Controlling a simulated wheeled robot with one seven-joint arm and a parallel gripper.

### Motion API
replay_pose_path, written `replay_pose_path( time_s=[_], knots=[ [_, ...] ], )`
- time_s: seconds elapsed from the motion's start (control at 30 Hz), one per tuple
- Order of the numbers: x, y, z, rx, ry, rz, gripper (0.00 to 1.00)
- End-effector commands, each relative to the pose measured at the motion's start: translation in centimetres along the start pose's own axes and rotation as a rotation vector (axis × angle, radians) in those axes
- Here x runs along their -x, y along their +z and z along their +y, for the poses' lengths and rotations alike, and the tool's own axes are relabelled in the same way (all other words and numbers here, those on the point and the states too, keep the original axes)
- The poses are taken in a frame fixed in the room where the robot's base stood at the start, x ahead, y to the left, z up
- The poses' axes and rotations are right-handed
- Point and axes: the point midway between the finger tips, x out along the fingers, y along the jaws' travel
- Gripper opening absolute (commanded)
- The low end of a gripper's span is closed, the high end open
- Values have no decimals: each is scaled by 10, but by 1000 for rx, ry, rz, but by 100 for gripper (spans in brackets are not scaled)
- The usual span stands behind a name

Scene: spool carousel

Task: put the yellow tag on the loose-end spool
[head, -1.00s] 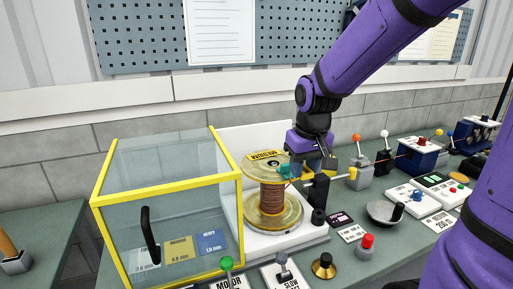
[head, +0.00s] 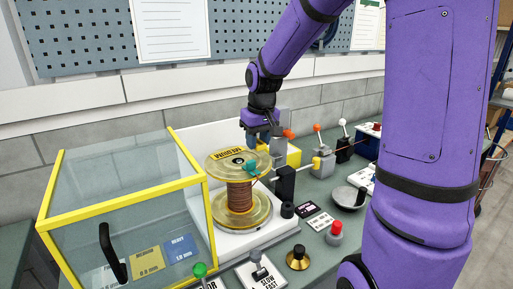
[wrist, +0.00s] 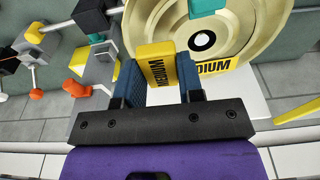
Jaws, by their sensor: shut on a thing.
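My gripper (wrist: 160,85) is shut on the yellow tag (wrist: 158,65), which has black "MEDIUM" lettering and stands between two blue fingers. In the head view my gripper (head: 262,132) is just behind the spool's upper flange. The spool (head: 240,194) stands upright, with pale gold flanges, copper-coloured wire and a yellow label (head: 229,154) on top. A teal piece (head: 252,169) sits at its rim. In the wrist view the spool's flange (wrist: 150,18) lies close beyond the tag, with a "MEDIUM" label on it. I cannot tell whether tag and flange touch.
A black post (head: 285,185) with a pale rod stands right of the spool. A yellow-framed clear box (head: 207,215) is at left. A red button (head: 335,231), a brass knob (head: 298,258), a grey dish (head: 349,197) and levers crowd the bench.

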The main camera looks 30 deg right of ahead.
Motion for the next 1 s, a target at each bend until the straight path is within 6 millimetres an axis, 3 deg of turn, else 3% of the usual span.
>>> replay_pose_path(
  time_s=[0.33, 0.57, 0.97, 1.0],
  knots=[
    [-6, -24, 12, 0, 0, -1, 13],
    [-38, -17, 11, 0, 0, -2, 13],
    [-43, -16, 11, 0, 0, 0, 13],
    [-44, -16, 11, 0, 0, 0, 37]
  ],
)
